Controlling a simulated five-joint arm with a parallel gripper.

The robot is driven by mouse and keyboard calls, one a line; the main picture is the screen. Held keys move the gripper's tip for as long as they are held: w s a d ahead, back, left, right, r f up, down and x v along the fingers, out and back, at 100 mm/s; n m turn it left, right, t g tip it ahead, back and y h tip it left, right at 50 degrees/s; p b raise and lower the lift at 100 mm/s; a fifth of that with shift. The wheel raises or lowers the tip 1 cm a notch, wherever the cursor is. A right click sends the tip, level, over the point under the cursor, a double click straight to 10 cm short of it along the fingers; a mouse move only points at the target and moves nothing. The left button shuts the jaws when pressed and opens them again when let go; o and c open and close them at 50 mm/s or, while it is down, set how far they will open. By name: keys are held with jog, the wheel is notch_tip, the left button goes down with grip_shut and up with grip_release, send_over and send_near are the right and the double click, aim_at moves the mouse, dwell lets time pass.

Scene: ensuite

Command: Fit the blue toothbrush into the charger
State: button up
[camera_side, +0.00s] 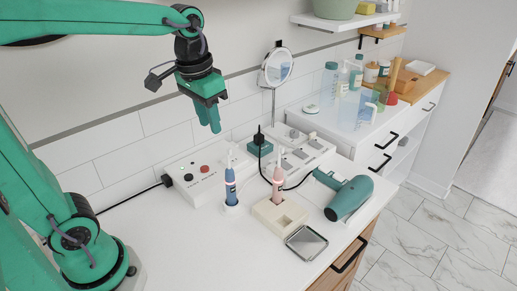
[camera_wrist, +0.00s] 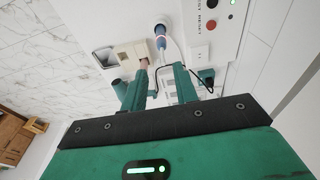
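The blue toothbrush (camera_side: 230,188) stands upright on the counter with its lower end in a small white round base (camera_side: 232,208), which looks like the charger. I cannot tell how deep it sits. The toothbrush also shows in the wrist view (camera_wrist: 161,42), beyond my fingers. My gripper (camera_side: 214,130) hangs above and left of the toothbrush, fingers pointing down, clear of it. In the wrist view my gripper (camera_wrist: 168,80) has a gap between its two fingers and holds nothing.
A pink toothbrush (camera_side: 278,184) stands in a beige block (camera_side: 266,213) to the right. A white box with buttons (camera_side: 205,172), a black cable and a round mirror (camera_side: 278,67) are near the wall.

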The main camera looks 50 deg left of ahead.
jog(key=s+f+t, duration=0.3)
jog(key=s+t, duration=0.1)
jog(key=s, duration=0.5)
jog(key=shift+s, duration=0.15)
